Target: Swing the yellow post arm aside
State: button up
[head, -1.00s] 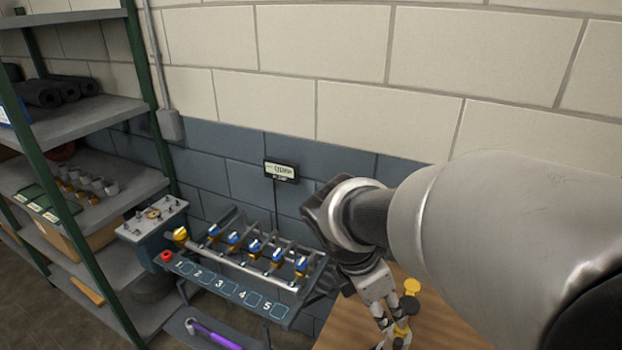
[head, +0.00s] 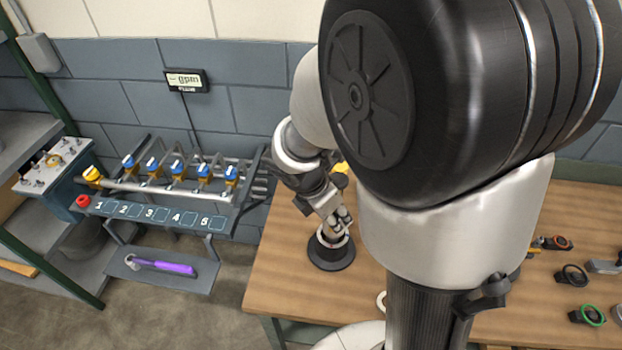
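A small yellow piece (head: 342,168), likely part of the yellow post arm, shows between my gripper and the large black joint of my arm. Most of it is hidden. A round black base (head: 331,256) stands on the wooden table below, with a pale ring shape just above it. My gripper (head: 343,222) points down over this base, close in front of the post. I cannot tell whether its fingers touch the post or hold anything.
The wooden table (head: 290,275) has small round black parts (head: 573,275) and a green ring (head: 593,315) at right. At left are a rack with blue-topped valves (head: 176,165), a shelf with a purple-handled tool (head: 170,267), and a display (head: 186,80).

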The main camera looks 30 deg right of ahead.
grip_shut()
dwell(0.5)
dwell(0.3)
